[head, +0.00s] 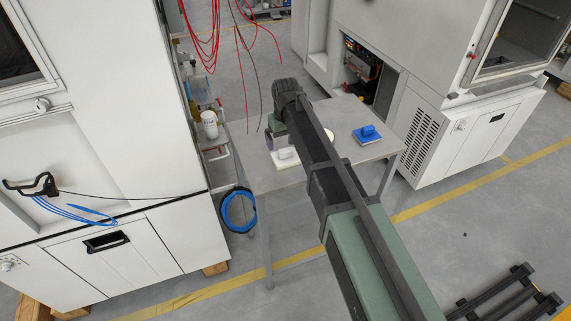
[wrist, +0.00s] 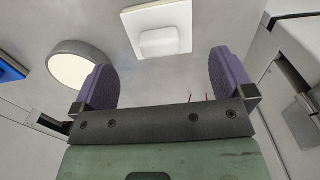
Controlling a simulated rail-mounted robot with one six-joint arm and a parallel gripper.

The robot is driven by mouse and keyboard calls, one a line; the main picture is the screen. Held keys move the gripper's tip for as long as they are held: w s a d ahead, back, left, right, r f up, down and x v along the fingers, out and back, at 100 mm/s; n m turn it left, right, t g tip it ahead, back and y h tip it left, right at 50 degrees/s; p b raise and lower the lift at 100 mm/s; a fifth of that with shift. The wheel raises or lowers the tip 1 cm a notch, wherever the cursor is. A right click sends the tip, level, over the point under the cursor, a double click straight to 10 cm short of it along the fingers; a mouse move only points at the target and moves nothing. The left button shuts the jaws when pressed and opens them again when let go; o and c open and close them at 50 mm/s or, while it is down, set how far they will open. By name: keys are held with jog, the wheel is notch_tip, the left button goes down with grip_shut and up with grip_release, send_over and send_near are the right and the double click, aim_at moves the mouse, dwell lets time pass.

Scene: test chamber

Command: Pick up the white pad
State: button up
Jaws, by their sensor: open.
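The white pad (head: 285,163) lies on the grey table in the head view, a square plate with a raised block on top. Part of it is hidden behind my gripper. In the wrist view the white pad (wrist: 158,33) shows whole, beyond the fingertips and roughly centred between them. My gripper (wrist: 163,75) is open, with its two purple fingers wide apart and nothing between them. In the head view my gripper (head: 277,143) hangs just above and behind the pad, partly hidden by my arm; I cannot tell the exact gap.
A blue pad (head: 367,134) lies right on the table (head: 350,157). A round pale-topped object (wrist: 75,67) sits between the two pads. A white cabinet (head: 130,130) with a bottle (head: 209,124) beside it stands left. Red cables (head: 213,40) hang behind the table.

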aim_at(286, 151)
notch_tip(286, 151, down, 8)
jog(key=b, duration=0.6)
jog(key=shift+r, duration=0.25)
jog(key=shift+r+p, duration=0.25)
jog(key=shift+p, duration=0.05)
jog(key=c, duration=0.7)
jog(key=shift+c, duration=0.2)
notch_tip(286, 151, up, 20)
jog(key=p, duration=2)
jog(key=o, duration=0.5)
jog(key=c, duration=0.3)
